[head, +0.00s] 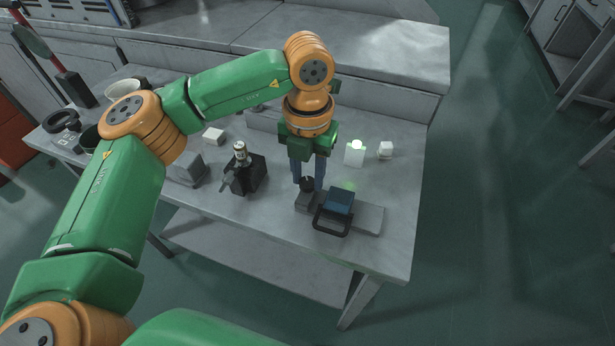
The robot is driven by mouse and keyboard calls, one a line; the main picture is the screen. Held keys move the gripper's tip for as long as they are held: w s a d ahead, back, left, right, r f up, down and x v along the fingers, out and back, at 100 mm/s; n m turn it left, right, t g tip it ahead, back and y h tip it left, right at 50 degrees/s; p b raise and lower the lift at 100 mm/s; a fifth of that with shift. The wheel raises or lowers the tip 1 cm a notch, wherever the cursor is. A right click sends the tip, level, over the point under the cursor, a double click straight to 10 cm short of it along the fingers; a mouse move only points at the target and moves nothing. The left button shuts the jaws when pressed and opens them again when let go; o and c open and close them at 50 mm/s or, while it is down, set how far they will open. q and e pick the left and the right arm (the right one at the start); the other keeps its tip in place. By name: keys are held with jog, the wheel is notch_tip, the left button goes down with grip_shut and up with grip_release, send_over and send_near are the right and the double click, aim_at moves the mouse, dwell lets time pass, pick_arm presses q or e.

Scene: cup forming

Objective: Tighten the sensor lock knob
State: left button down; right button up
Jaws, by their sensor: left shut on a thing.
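The sensor lock knob (307,184) is a small dark round knob on top of a grey block at the left end of a flat grey base plate (369,219). My left gripper (308,181) points straight down over it, with its two dark blue fingers shut on the knob, one at each side. The fingers partly hide the knob. A blue block (341,200), seemingly the sensor, sits on the base plate just right of the knob. A black loop handle (333,224) is in front of the blue block. My right gripper is not in view.
A black fixture (246,178) with a metal cylinder stands to the left. A white box (355,155) with a green glow and a small white piece (385,150) stand behind, to the right. The grey table (402,200) is clear along its right edge.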

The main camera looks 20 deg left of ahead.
aim_at(309, 181)
pick_arm(q)
jog(key=m+b, duration=0.1)
jog(key=m, duration=0.4)
jog(key=shift+m, duration=2.6)
jog(key=shift+b, duration=0.3)
jog(key=c, duration=0.5)
grip_release()
jog(key=shift+d, duration=0.1)
notch_tip(309, 181, up, 7)
jog(key=shift+r, duration=0.1)
